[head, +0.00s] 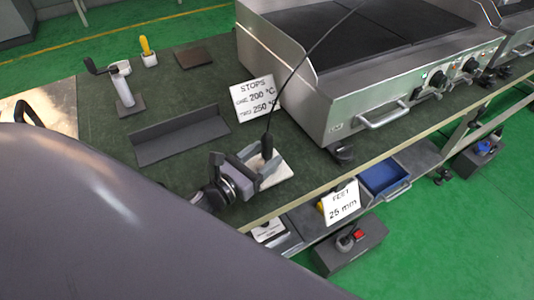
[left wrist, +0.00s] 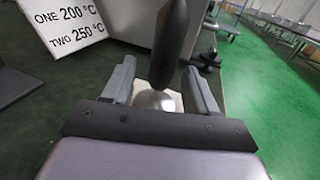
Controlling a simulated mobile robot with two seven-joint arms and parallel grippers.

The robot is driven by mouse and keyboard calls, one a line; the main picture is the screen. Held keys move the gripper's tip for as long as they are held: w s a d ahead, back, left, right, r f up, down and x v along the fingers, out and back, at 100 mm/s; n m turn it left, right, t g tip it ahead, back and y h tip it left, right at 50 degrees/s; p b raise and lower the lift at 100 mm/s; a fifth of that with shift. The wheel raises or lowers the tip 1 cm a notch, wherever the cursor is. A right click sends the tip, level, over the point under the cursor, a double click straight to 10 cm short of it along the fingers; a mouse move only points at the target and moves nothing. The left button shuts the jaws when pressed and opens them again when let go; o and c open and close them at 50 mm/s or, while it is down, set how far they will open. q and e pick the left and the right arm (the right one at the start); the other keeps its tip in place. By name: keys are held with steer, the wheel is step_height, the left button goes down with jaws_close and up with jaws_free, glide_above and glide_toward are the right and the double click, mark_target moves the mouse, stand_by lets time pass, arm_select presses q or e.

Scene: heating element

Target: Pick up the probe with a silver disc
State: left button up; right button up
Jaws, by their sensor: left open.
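The probe (head: 267,145) has a dark handle and stands upright on a pale block (head: 284,173) near the bench's front edge, with a thin black cable rising from its top. In the left wrist view the probe's black handle (left wrist: 171,42) rises ahead, with a rounded silver part (left wrist: 154,100) at its foot. The fingers also show in the left wrist view (left wrist: 162,85), apart, one on each side, with visible gaps to the probe. My right gripper is not in view.
A steel griddle (head: 345,105) stands close on the right. A sign reading 200 and 250 °C (head: 256,98) is behind the probe. A dark angled bracket (head: 180,135) lies to the left, with a holder (head: 124,92) and a yellow-handled tool (head: 147,50) beyond. A lower shelf holds a blue bin (head: 385,178).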

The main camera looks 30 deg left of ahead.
arm_select(q)
steer(key=shift+x, duration=1.8)
steer(key=shift+c, duration=0.3)
jaws_close()
steer(key=shift+r, duration=0.1)
